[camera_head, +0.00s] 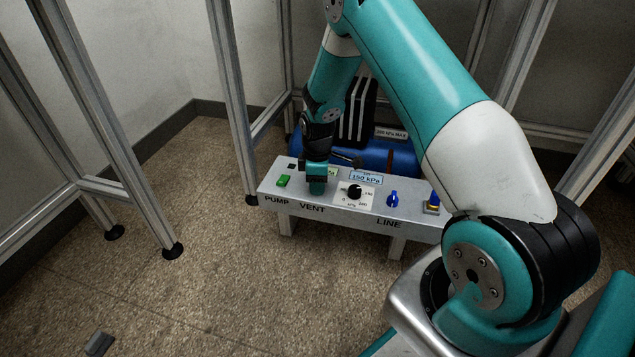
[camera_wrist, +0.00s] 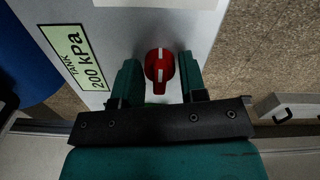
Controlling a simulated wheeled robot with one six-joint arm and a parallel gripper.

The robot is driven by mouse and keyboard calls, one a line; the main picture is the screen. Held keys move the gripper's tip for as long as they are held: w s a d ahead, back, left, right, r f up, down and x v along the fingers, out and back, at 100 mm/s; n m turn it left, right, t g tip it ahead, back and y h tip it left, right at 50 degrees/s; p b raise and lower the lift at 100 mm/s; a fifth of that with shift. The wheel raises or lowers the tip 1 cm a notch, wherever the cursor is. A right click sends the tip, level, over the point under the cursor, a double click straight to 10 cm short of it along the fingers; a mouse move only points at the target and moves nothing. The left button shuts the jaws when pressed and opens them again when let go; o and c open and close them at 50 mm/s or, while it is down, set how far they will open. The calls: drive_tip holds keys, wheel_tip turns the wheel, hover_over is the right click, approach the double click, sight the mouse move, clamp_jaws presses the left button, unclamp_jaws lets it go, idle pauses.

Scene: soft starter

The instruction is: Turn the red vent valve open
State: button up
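The red vent valve (camera_wrist: 158,66) is a round red knob with a white-marked grip bar, standing on the grey panel face in the wrist view. The bar runs roughly up and down in that picture. My gripper (camera_wrist: 159,78) is open, with one green finger on each side of the knob. A gap shows at the right finger; the left finger is very close, and I cannot tell if it touches. In the head view my gripper (camera_head: 316,186) is down at the panel (camera_head: 345,211) above the VENT label and hides the valve.
On the panel are a green pump switch (camera_head: 284,181), a black dial (camera_head: 355,192), a blue line knob (camera_head: 392,199) and a yellow-based control (camera_head: 432,206). A display reads 150 kPa (camera_head: 366,178); a tank label reads 200 kPa (camera_wrist: 82,60). A blue tank (camera_head: 392,158) lies behind.

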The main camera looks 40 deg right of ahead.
drive_tip(key=c, duration=0.5)
drive_tip(key=shift+r+m+p, duration=0.15)
drive_tip(key=shift+m+p, duration=0.15)
drive_tip(key=shift+p, duration=0.25)
drive_tip(key=shift+r+m+p, duration=0.1)
drive_tip(key=shift+m+p, duration=0.9)
drive_tip(key=shift+p, duration=0.2)
drive_tip(key=m+p, duration=0.7)
drive_tip(key=m, duration=0.2)
drive_tip(key=shift+m+p, duration=0.3)
drive_tip(key=shift+m, duration=0.1)
drive_tip(key=m+p, duration=0.2)
drive_tip(key=m, duration=0.3)
drive_tip(key=shift+f, duration=0.2)
drive_tip(key=shift+m, duration=0.4)
